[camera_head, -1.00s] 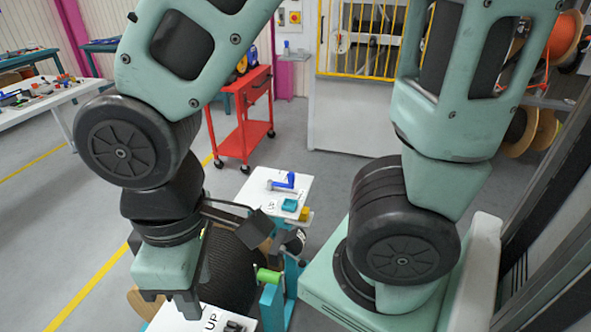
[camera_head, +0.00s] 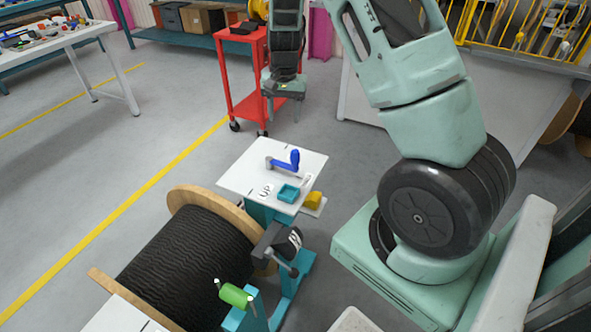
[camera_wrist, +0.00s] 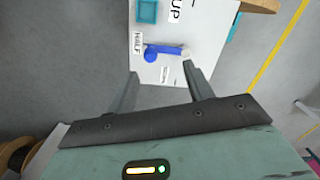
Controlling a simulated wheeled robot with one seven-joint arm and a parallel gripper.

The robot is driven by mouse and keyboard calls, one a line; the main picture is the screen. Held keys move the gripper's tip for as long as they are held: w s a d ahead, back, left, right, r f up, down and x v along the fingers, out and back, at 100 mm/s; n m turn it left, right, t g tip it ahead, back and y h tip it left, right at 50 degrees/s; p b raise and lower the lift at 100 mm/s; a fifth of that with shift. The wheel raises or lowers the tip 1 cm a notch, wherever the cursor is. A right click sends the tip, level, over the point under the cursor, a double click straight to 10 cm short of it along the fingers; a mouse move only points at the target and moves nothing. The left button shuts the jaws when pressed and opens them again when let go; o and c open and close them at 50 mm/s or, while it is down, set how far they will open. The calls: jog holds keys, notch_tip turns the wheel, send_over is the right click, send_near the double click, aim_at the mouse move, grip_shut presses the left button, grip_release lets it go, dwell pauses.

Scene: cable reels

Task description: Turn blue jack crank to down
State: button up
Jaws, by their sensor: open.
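The blue jack crank (camera_head: 283,161) sits on a white-topped stand (camera_head: 240,175). Its upright blue handle is at the right of its pivot in the head view. In the wrist view, the crank (camera_wrist: 165,54) reaches from a pale pivot end leftward to its rounded blue handle, beside the HALF label (camera_wrist: 138,42). The UP label (camera_head: 266,191) is on the near side of the top. Another label (camera_wrist: 163,75) is too small to read surely. My gripper (camera_head: 284,108) is open and empty, pointing down above and beyond the stand, apart from the crank.
A teal tray (camera_head: 288,193) and a yellow block (camera_head: 313,200) are at the stand's near right. A large black cable reel (camera_head: 190,265) and a green handle (camera_head: 236,295) are in front. A red cart (camera_head: 245,85) stands behind my gripper. Open floor lies left.

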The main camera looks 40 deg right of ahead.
aim_at(295, 159)
jog(key=shift+m, duration=0.5)
jog(key=d+f, duration=0.1)
jog(key=f, duration=0.5)
jog(key=d+f, duration=0.1)
jog(key=f, duration=0.5)
jog(key=d+f, duration=0.2)
jog(key=f, duration=0.5)
jog(key=shift+s, duration=0.1)
grip_shut()
